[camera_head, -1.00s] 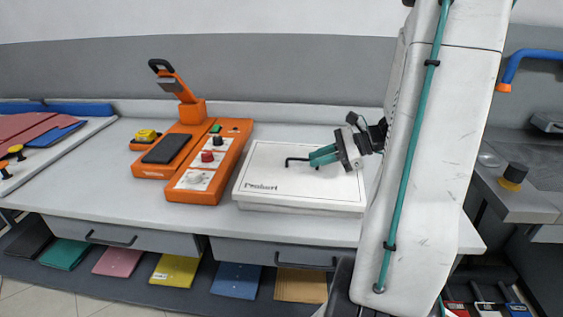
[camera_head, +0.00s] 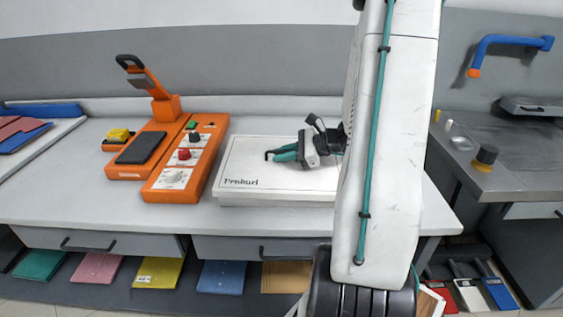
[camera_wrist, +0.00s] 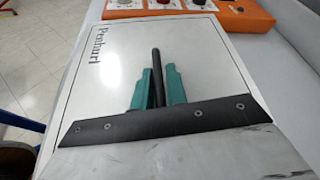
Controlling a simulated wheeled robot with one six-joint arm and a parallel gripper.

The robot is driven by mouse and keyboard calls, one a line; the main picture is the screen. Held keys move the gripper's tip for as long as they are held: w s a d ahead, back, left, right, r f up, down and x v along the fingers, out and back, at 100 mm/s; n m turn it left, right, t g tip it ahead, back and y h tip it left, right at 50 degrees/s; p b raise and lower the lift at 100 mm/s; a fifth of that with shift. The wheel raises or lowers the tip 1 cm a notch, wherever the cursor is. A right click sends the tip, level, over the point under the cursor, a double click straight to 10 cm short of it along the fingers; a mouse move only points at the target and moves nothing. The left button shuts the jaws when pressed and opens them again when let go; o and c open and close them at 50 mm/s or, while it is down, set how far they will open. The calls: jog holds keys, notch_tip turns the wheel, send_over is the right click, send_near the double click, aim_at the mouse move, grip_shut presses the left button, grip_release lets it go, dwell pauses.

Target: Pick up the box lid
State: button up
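The box lid (camera_head: 250,178) is white and flat with dark lettering. It lies level on the table, and I cannot make out its seam with the box. A thin black bar handle (camera_head: 267,155) stands on its top. In the wrist view the lid (camera_wrist: 101,79) fills the middle, and the handle (camera_wrist: 156,67) runs between my teal fingers. My gripper (camera_head: 285,153) is at the handle, one finger on each side and close to it. The handle's far end sticks out past the fingertips. Whether the fingers press on it is unclear. My gripper also shows in the wrist view (camera_wrist: 158,85).
An orange device (camera_head: 191,160) with knobs stands just left of the box, with an orange lever (camera_head: 148,80) behind. The grey table (camera_head: 95,188) is clear along its front.

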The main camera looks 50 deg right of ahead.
grip_shut()
jog(key=shift+r, duration=0.1)
